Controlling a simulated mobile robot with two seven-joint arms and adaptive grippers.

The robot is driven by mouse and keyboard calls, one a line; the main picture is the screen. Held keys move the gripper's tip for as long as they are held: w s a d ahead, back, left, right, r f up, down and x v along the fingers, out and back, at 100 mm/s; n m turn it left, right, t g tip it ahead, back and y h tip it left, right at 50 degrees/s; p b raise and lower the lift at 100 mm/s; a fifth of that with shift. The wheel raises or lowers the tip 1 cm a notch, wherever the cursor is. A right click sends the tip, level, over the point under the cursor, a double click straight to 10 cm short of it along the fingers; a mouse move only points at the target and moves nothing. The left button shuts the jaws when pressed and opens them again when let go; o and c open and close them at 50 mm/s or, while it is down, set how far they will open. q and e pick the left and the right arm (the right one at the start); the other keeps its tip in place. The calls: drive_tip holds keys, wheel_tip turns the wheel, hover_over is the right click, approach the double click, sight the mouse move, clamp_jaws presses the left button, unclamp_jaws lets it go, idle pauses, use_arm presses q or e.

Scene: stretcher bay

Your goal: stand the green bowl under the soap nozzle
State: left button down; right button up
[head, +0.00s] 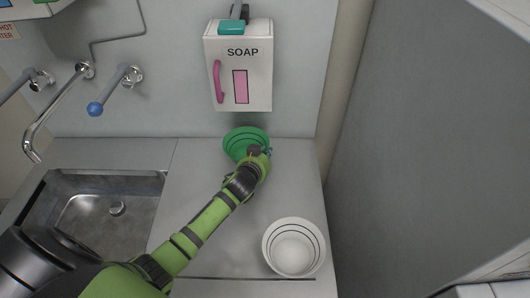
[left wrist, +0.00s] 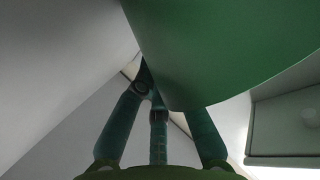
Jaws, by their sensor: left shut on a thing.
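The green bowl (head: 240,137) is at the back of the metal counter, below the white soap dispenser (head: 240,66) on the wall. My left gripper (head: 259,152) is shut on the bowl at its near right side. In the left wrist view the bowl (left wrist: 225,50) fills the upper right, with the gripper's fingers (left wrist: 155,100) close against it. Whether the bowl touches the counter is hard to tell. The soap nozzle under the dispenser cannot be made out. My right gripper is not in view.
A white bowl (head: 294,248) stands on the counter at the front right. A sink (head: 105,185) with a tap (head: 50,110) and a blue-knobbed lever (head: 108,95) is at the left. A grey partition (head: 420,150) rises at the right. The counter between the two bowls is clear.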

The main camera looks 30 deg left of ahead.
use_arm(q)
drive_tip(key=shift+f, duration=0.1)
drive_tip(key=c, duration=1.3)
unclamp_jaws()
drive_tip(key=b+v, duration=0.1)
drive_tip(key=v, duration=1.1)
drive_tip(key=shift+r, duration=0.2)
